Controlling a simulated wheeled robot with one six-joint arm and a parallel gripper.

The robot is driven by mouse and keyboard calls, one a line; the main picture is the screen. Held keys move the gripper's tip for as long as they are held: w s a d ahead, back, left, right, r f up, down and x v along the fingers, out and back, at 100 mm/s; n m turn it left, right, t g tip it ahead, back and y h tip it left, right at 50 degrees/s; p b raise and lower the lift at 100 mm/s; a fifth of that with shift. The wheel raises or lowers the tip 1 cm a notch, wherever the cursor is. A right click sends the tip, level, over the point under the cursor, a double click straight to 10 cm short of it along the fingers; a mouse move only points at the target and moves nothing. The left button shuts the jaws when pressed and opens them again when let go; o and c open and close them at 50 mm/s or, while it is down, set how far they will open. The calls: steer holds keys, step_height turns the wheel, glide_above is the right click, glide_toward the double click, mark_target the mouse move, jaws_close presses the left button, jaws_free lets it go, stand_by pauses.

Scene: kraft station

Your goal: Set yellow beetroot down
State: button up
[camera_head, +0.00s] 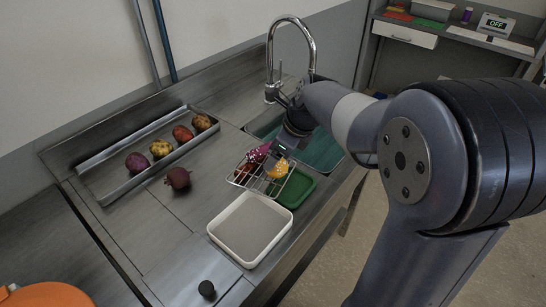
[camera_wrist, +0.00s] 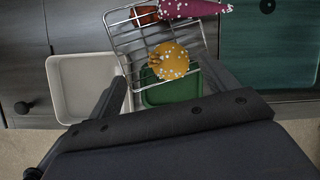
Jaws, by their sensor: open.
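The yellow beetroot (camera_head: 278,169) has white specks and sits at the near side of a wire rack or basket (camera_head: 240,184). In the wrist view the yellow beetroot (camera_wrist: 170,62) lies on the wires (camera_wrist: 128,38), between and slightly beyond my fingertips. My gripper (camera_wrist: 163,74) is open, with a dark finger on either side and a gap to the beetroot. In the head view my wrist comes down from the right above the rack, and the fingertips are hard to make out.
A speckled magenta root (camera_wrist: 195,8) and a reddish-brown piece (camera_wrist: 145,14) share the rack. A green tray (camera_head: 298,190) lies beneath and beside it. A white bin (camera_head: 215,232), a sink (camera_head: 322,155) with faucet, a dark beetroot (camera_head: 178,178) and a long tray (camera_head: 112,193) of several roots surround it.

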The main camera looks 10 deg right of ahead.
steer(key=v, duration=0.5)
steer(key=shift+r, duration=0.25)
steer(key=x, duration=1.2)
steer(key=shift+f, duration=0.25)
steer(key=shift+s+r, duration=0.1)
steer(key=shift+r, duration=1.95)
